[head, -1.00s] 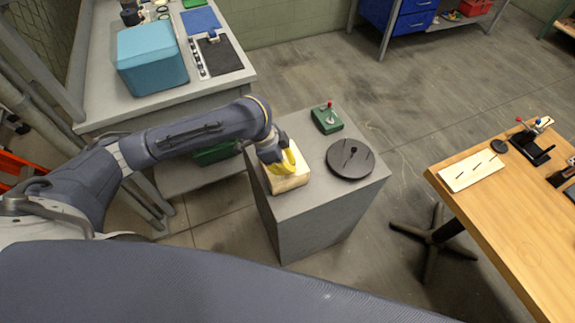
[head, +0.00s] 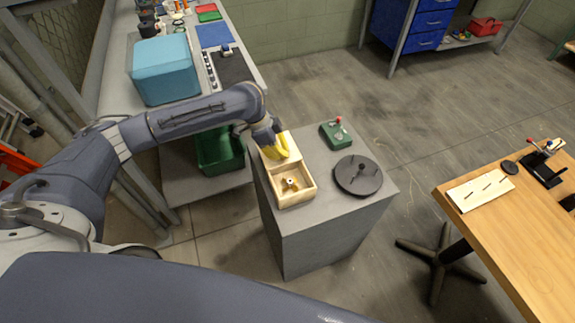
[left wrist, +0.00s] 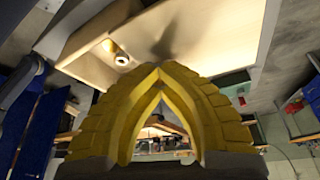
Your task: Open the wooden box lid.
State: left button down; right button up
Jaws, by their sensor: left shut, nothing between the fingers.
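The light wooden box (head: 294,203) stands on the grey pedestal, and its near part is open to view. A small metal piece (head: 290,184) lies inside it; it also shows in the left wrist view (left wrist: 120,59). A pale wooden panel that looks like the lid (head: 291,141) is at the box's far end, partly hidden by the gripper; I cannot tell its exact tilt. My left gripper (head: 283,150), with yellow fingers, is at the far part of the box, against or just over it. Its fingertips (left wrist: 152,72) meet, empty. My right gripper is out of view.
On the pedestal (head: 318,225), a green block with a red-tipped lever (head: 337,134) and a black round plate (head: 358,175) stand right of the box. A wooden table (head: 510,225) is at the right. A bench with a blue case (head: 165,70) is at the upper left.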

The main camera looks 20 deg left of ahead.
pick_arm(q)
jog(key=shift+w+a+r, duration=0.1)
jog(key=shift+w+a, duration=0.05)
jog(key=shift+w, duration=0.15)
jog(key=c, duration=2.2)
grip_release()
jog(key=c, duration=1.3)
grip_release()
jog(key=shift+o, duration=0.2)
jog(key=shift+a, duration=0.1)
jog(key=v, duration=1.2)
